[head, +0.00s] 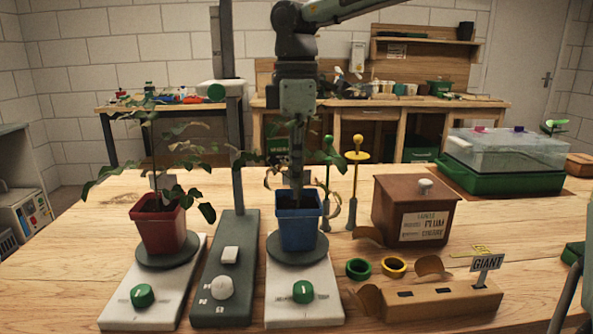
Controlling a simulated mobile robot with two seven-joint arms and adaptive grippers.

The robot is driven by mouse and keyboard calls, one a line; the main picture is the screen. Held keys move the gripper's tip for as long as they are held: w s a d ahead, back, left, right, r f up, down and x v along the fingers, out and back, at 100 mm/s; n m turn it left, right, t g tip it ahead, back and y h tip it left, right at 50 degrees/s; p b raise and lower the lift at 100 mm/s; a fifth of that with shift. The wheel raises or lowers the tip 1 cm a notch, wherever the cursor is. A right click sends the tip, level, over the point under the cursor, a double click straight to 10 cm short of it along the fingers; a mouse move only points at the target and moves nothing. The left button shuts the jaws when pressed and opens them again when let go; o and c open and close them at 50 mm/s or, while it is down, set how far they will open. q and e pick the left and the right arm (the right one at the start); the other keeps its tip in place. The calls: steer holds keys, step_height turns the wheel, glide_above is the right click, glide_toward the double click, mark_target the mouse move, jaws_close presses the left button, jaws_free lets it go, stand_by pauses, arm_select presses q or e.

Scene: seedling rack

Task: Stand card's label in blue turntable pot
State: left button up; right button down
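The blue pot (299,233) stands on a round dark turntable on a white base with a green knob (303,291). My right gripper (297,188) points straight down into the pot's top, among the plant's stems. Its fingers look close together, and its tips are hidden by the pot rim, so I cannot tell whether it holds anything. A label reading "GIANT" (487,263) stands in a wooden rack (440,301), which also shows dark empty slots. My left gripper is out of view.
A red pot (160,224) with a leafy plant stands left on a similar base. A dark control panel (228,266) lies between the bases. Green (359,269) and yellow (394,266) rings lie by the rack. A clear-lidded green tray (505,181) stands back right.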

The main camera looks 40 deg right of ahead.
steer(key=c, duration=1.6)
jaws_free()
steer(key=shift+c, duration=0.2)
step_height(320, 180, up, 12)
